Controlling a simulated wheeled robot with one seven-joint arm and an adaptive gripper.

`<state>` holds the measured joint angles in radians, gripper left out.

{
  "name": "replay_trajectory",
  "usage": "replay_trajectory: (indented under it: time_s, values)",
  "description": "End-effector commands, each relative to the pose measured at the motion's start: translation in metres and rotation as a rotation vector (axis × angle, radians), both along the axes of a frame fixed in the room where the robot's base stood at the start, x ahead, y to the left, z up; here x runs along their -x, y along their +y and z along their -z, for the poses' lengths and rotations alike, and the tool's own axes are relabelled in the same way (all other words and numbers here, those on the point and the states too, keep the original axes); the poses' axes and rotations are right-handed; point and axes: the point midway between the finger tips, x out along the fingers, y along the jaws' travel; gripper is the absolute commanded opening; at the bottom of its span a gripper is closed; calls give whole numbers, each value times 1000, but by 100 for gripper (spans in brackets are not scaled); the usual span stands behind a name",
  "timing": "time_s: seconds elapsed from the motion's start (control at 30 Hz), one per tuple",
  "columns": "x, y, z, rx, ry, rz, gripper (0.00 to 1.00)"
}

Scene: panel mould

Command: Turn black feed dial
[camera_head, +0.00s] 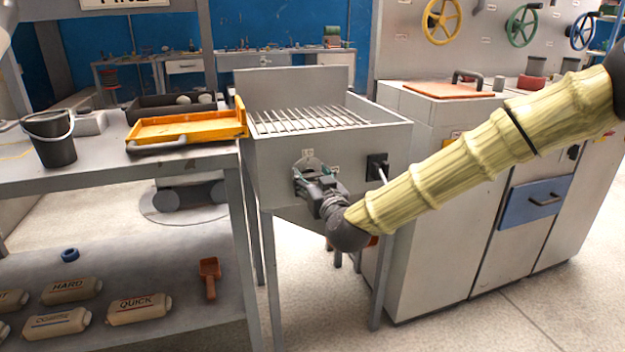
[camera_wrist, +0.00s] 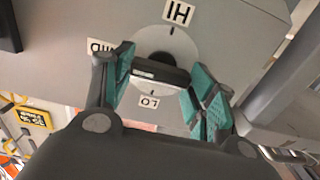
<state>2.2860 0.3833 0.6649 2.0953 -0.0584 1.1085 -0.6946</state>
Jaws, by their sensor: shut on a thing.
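The black feed dial (camera_wrist: 158,70) sits on a round pale plate (camera_wrist: 184,52) on the grey front panel. In the wrist view, upside-down labels around it read HI (camera_wrist: 178,12), LO (camera_wrist: 148,100) and a partly hidden MID (camera_wrist: 103,48). My gripper (camera_wrist: 164,82) is shut on the dial's bar-shaped grip, with a teal pad on each side. The bar lies nearly crosswise in this view. In the head view, my gripper (camera_head: 316,192) reaches the front of the hopper, covering the dial; only the plate's top edge (camera_head: 311,160) shows above it.
A black switch box (camera_head: 377,166) with a pale lever is on the same panel, to the right of my gripper. The hopper (camera_head: 350,120) has a bar grate on top. A bench with an orange tray (camera_head: 187,128) and black bucket (camera_head: 50,138) stands left.

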Motion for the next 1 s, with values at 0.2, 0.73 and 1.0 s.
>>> replay_trajectory:
  time_s: [0.2, 0.73, 1.0]
  values:
    - [0, -1, 0, -18, 6, 1, 33]
    - [-1, -2, -1, -358, 116, 2, 33]
    - [-1, -3, 0, -603, 195, 2, 33]
